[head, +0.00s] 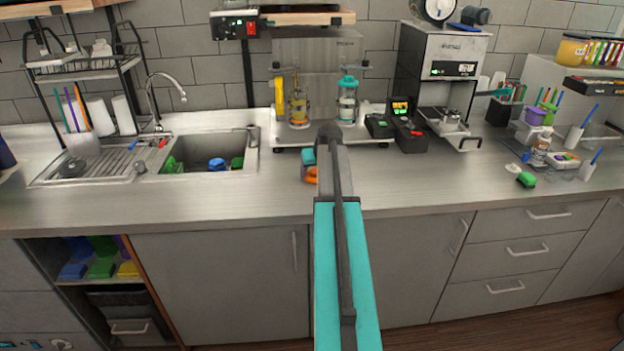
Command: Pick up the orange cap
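A small orange piece (311,175), which may be the orange cap, shows low over the front part of the steel counter, just left of my arm. Its right side is cut off by my arm, and its shape is too small to read. Small teal and blue pieces (307,158) show right above it; I cannot tell whether they are separate objects or part of my wrist. My teal arm rises from the bottom centre to a dark elbow in front of the sealer. My gripper is mostly or wholly hidden behind this arm, so its fingers and any hold cannot be made out.
The cup sealing machine (318,60) stands behind my arm. A sink (210,155) with green and blue items is at left. A coffee machine (440,70) and a green item (526,180) are at right. The front counter between arm and green item is clear.

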